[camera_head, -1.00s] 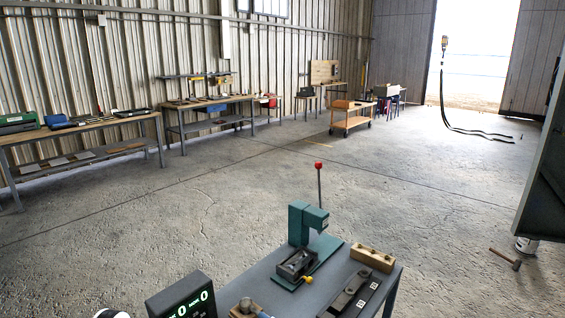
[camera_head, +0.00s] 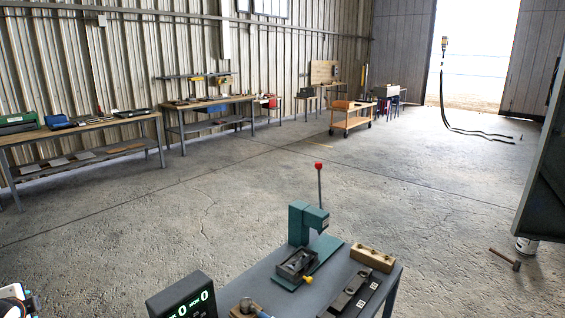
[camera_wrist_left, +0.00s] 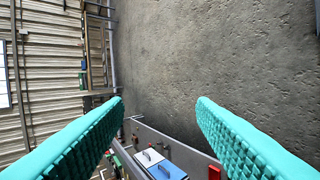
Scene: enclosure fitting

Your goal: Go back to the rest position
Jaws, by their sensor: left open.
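My left gripper (camera_wrist_left: 160,101) shows in the left wrist view as two teal ribbed fingers spread wide apart, with nothing between them. Bare floor and part of a grey bench lie beyond the fingertips. In the head view, a white and black part of my left arm (camera_head: 14,301) shows at the lower left corner, clear of the small table (camera_head: 248,287). The teal press (camera_head: 302,222) with a red-knobbed lever stands on that table. A dark metal fixture (camera_head: 298,263) sits at its base. My right gripper is not in view.
On the small table are a wooden block (camera_head: 373,259) and a dark labelled rail (camera_head: 352,294). A display box (camera_head: 182,299) reading zeros stands at its left. A hammer (camera_head: 505,259) lies on the floor at right. Open floor surrounds the table.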

